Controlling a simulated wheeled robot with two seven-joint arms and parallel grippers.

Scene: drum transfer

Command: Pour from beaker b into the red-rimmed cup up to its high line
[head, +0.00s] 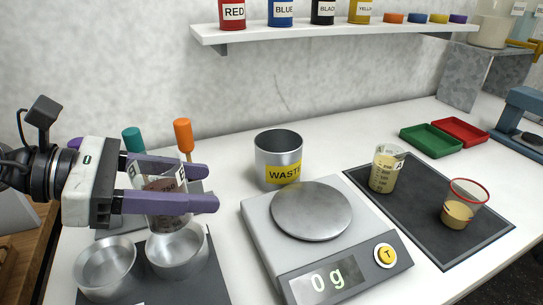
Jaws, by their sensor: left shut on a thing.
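My left gripper (212,187) is shut on a clear graduated beaker (166,186) with dark brown contents, held above the metal pans at the left. Its purple fingers hide part of the beaker. Another graduated beaker (384,175) with pale yellow contents stands upright on the dark mat at the right, apart from the gripper. I cannot read which of the two is marked b. The red-rimmed cup (469,194) stands to its right on the same mat, with tan liquid in its lower part. Its line is too small to read. My right gripper is not in view.
A scale (333,256) reading 0 g has an empty plate. A WASTE can (278,155) stands behind it. Two metal pans (106,263) (177,250) sit below the held beaker. Green (431,140) and red (460,131) trays lie behind the dark mat (420,215). A shelf (330,29) holds paint cans.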

